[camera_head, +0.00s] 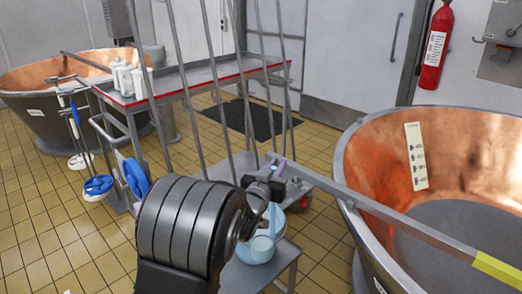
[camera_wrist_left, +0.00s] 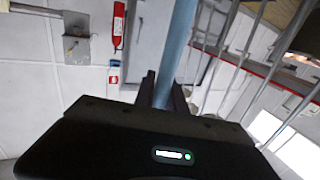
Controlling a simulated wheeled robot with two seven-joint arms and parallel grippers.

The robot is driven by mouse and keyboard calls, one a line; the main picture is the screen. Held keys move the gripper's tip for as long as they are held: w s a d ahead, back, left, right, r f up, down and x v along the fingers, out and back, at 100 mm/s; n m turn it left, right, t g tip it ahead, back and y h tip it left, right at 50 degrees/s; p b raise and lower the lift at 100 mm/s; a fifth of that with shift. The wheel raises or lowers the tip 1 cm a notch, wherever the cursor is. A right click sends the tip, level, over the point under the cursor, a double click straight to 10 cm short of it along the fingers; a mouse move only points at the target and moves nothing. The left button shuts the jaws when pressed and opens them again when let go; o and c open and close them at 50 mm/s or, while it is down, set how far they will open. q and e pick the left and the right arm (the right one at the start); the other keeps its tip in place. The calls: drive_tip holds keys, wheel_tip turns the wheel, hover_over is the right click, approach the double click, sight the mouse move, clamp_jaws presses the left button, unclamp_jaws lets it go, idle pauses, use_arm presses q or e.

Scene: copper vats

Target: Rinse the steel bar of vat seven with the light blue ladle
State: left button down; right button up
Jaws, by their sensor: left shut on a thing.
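My left gripper (camera_head: 270,187) is shut on the light blue handle of the ladle (camera_head: 272,220). The handle also shows between the fingers in the left wrist view (camera_wrist_left: 178,45). Below the gripper, the handle reaches down to a light blue round vessel (camera_head: 258,249) with a pale inside; I cannot tell whether this is the ladle's bowl or a separate pail. The large copper vat (camera_head: 380,150) at right has a scale strip on its inner wall. The steel bar (camera_head: 400,220) lies across its rim, with a yellow section at the near right. My right gripper is not in view.
A low steel stand (camera_head: 286,262) is below the blue vessel. A red-edged steel table (camera_head: 190,78) with white jugs stands behind, with thin upright rods before it. Another copper vat (camera_head: 40,78) and blue-and-white tools (camera_head: 98,185) are at left. A fire extinguisher (camera_head: 436,50) hangs on the wall.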

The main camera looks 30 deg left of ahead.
use_arm(q)
drive_tip(key=s+d+f+h, duration=0.1)
drive_tip(key=s+d+f, duration=0.2)
drive_tip(key=d+f, duration=0.3)
drive_tip(key=s+d+f+m, duration=0.1)
drive_tip(key=s+d+f, duration=0.2)
drive_tip(key=d+f, duration=0.2)
drive_tip(key=shift+s+d+f+h, duration=0.35)
drive_tip(key=shift+s+f+h, duration=0.05)
drive_tip(key=shift+f, duration=0.55)
